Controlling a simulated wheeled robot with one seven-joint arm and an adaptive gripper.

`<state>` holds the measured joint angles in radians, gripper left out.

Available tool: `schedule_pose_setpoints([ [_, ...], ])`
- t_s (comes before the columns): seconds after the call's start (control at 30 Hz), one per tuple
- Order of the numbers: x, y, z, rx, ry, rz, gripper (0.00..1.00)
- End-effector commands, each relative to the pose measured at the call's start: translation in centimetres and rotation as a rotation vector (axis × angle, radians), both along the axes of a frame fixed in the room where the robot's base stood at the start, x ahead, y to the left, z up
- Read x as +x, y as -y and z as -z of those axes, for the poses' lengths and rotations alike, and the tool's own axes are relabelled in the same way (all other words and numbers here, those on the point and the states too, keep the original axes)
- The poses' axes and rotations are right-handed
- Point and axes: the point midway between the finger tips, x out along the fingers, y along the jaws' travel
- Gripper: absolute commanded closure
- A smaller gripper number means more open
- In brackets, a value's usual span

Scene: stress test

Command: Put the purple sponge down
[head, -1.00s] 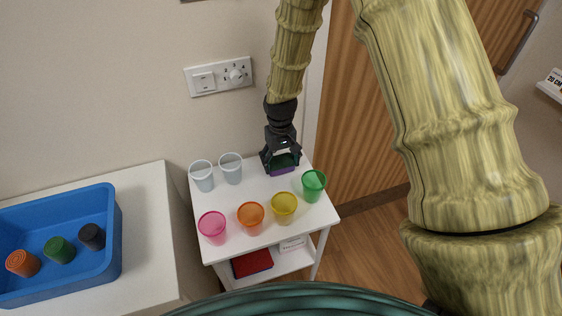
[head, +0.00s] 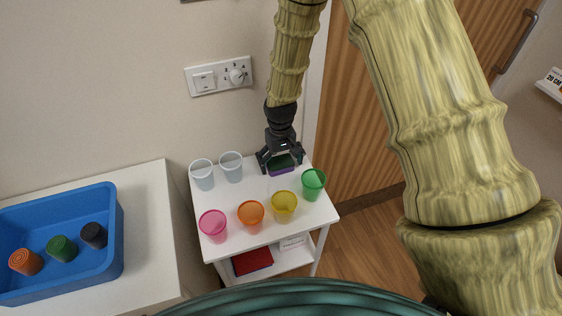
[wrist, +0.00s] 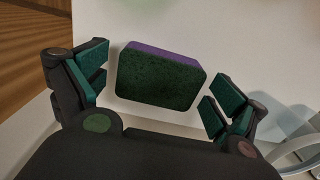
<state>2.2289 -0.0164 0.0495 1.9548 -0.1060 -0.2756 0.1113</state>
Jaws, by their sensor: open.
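The purple sponge (head: 281,171) has a dark green top face and rests on the white small table (head: 264,189), near its back edge. In the wrist view the sponge (wrist: 160,78) lies between my fingers with a gap on each side. My gripper (head: 280,158) is open, pointing down just over the sponge. The wrist view shows my gripper (wrist: 160,90) with both fingers spread apart and not touching the sponge.
Two clear cups (head: 216,172) stand left of the sponge. A green cup (head: 313,184), yellow cup (head: 284,206), orange cup (head: 250,216) and pink cup (head: 213,225) stand nearby. A blue tray (head: 113,243) sits on the left counter. The wall is close behind.

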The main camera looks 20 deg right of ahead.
Motion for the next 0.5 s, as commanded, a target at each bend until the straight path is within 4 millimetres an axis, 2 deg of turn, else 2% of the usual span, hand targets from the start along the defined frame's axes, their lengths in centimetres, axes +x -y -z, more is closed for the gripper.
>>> schedule_pose_setpoints([
  [0.07,0.0,0.0,0.6,0.000,0.000,0.000,0.04],
  [0.5,0.8,0.2,-4.8,0.000,0.003,0.000,0.04],
])
